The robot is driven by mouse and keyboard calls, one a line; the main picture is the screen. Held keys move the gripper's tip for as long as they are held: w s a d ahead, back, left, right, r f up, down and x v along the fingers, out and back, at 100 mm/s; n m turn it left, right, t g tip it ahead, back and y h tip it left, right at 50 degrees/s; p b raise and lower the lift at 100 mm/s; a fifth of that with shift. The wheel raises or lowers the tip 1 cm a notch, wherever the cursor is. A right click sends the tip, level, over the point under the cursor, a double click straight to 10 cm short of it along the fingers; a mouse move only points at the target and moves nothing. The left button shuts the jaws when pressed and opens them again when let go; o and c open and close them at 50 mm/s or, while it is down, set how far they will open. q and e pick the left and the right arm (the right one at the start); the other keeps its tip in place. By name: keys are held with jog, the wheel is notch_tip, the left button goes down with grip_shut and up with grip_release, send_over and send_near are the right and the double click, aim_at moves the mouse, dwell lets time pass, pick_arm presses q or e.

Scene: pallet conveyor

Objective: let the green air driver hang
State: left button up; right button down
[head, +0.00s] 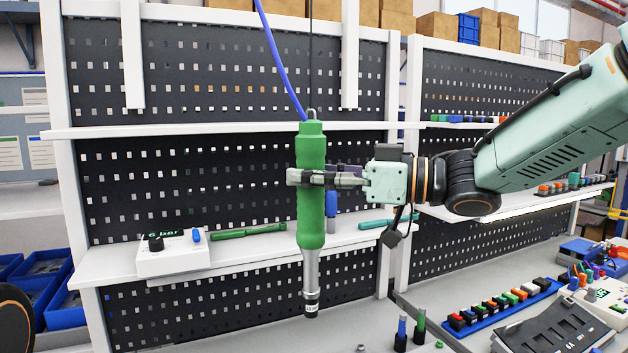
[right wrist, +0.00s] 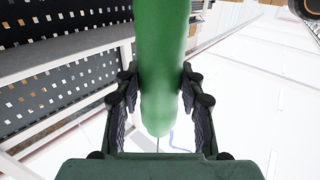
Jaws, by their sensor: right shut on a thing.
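The green air driver (head: 311,215) hangs upright in the head view, with a silver shaft and dark tip pointing down. A blue hose and a thin dark cable run up from its top. My right gripper (head: 312,178) comes in from the right and is shut around the upper part of the green body. In the right wrist view the green air driver (right wrist: 162,70) stands between the two fingers of the right gripper (right wrist: 158,105), which press on both sides. My left gripper is not in view.
A white shelf (head: 250,255) behind the driver carries a white box (head: 172,256) marked "6 bar" and a green tool (head: 248,231). Black pegboard backs it. Below right, a blue tray (head: 505,310) of coloured parts and a dark case (head: 550,335) lie on the grey bench.

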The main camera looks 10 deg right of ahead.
jog(key=shift+a, duration=0.1)
jog(key=c, duration=1.2)
grip_release()
jog(key=shift+f, duration=0.1)
jog(key=o, duration=0.5)
jog(key=shift+w+d+f, duration=0.1)
jog(key=shift+w+d, duration=0.15)
jog(key=shift+d, duration=0.15)
jog(key=v, duration=0.7)
jog(key=shift+s+a, duration=0.1)
jog(key=shift+s, duration=0.25)
jog(key=shift+w, duration=0.1)
jog(key=shift+w+d, duration=0.1)
jog(key=shift+d, duration=0.15)
